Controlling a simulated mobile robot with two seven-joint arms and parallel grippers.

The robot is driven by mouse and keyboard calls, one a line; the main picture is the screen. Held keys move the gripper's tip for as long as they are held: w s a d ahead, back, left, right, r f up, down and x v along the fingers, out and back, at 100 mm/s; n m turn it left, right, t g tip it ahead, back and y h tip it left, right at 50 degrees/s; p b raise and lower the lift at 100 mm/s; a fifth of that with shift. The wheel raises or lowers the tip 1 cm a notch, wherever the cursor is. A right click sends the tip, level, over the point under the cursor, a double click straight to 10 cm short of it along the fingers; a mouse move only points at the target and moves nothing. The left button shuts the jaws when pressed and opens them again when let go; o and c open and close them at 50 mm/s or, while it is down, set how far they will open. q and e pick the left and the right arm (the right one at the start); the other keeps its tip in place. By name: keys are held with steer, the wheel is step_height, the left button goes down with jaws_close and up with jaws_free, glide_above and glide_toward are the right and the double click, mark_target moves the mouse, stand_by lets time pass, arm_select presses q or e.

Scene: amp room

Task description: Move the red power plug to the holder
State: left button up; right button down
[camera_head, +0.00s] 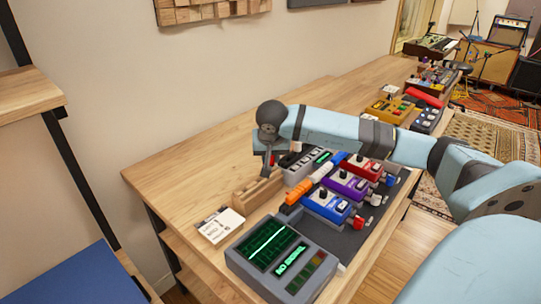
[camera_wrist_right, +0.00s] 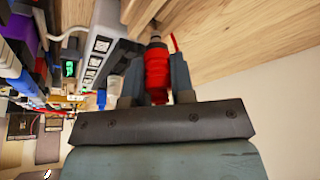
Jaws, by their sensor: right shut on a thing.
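My right gripper (camera_head: 268,165) is shut on the red power plug (camera_wrist_right: 157,70), which sits between its two fingers in the right wrist view. In the head view only a small bit of red (camera_head: 272,160) shows at the fingertips. The wooden holder (camera_head: 258,194) stands on the table just below and in front of the gripper. A wooden block, likely the holder, shows beyond the plug's tip in the right wrist view (camera_wrist_right: 140,14). I cannot tell whether the plug touches it. My left gripper is not in view.
A grey device with a green screen (camera_head: 280,257) stands at the table's front. A white card (camera_head: 220,225) lies left of the holder. Blue (camera_head: 332,205), purple and red pedals, orange and red plugs, and a grey power strip crowd the right.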

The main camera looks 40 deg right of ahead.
steer(key=shift+f+b, duration=0.65)
steer(key=shift+f, duration=0.3)
stand_by(1.0)
steer(key=shift+c, duration=2.4)
jaws_free()
steer(key=shift+r, duration=0.15)
steer(key=shift+r+p, duration=2.25)
steer(key=shift+r, duration=1.15)
